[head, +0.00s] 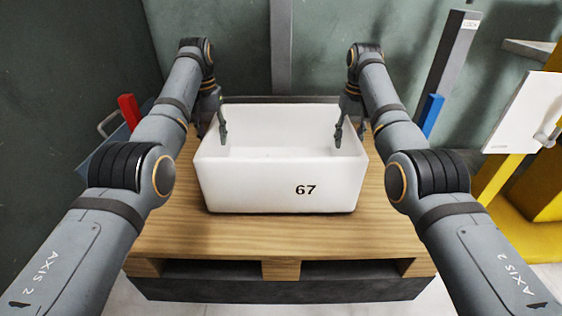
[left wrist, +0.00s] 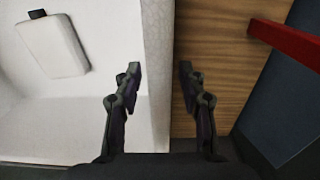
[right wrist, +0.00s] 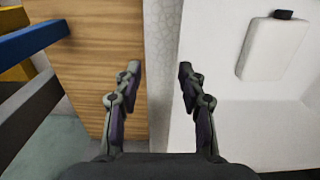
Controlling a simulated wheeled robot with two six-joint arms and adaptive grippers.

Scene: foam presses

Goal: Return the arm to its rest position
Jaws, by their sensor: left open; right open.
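A white bin (head: 275,187) marked 67 stands upright on a wooden pallet (head: 290,238). My left gripper (head: 211,132) is at the bin's left side wall. In the left wrist view its open fingers (left wrist: 160,72) lie either side of that wall (left wrist: 158,40), apart from it. My right gripper (head: 350,132) is at the right side wall. In the right wrist view its open fingers (right wrist: 160,72) likewise straddle that wall (right wrist: 161,40) without closing on it. Both arms reach forward over the pallet.
A white pad (left wrist: 53,45) with a dark tab lies inside the bin; it also shows in the right wrist view (right wrist: 273,48). A red bar (head: 129,111) stands at left. A blue bar (head: 432,115), a grey post (head: 447,70) and a yellow stand (head: 500,180) are at right.

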